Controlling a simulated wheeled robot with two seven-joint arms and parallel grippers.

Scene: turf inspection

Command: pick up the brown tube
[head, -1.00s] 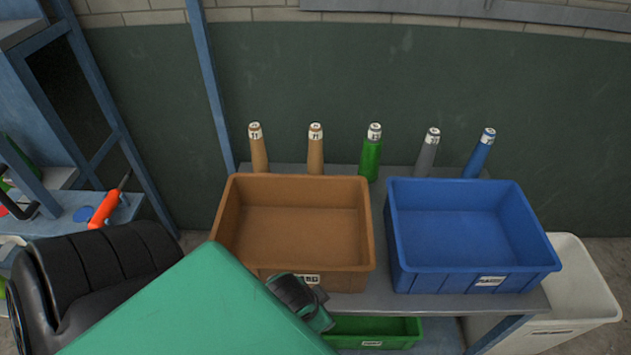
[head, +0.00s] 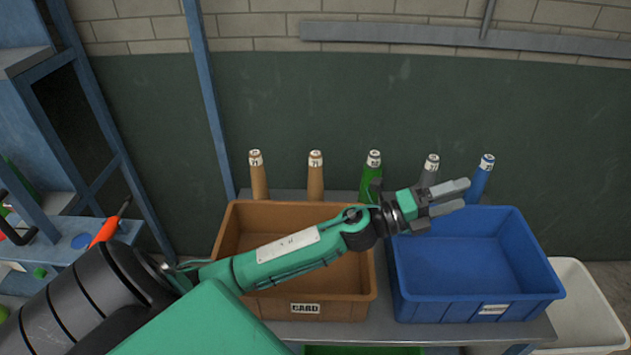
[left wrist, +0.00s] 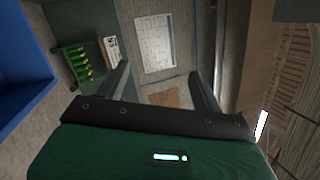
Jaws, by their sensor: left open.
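Two brown tubes stand upright behind the brown bin in the head view, one at the left (head: 259,176) and one a little right of it (head: 315,176). Each has a white label at its top. My right gripper is not in view.
A green tube (head: 371,178), a grey tube (head: 430,171) and a blue tube (head: 479,180) stand in the same row. The brown bin (head: 298,305) and blue bin (head: 480,311) stand in front on the table. A white bin (head: 585,310) is at the right.

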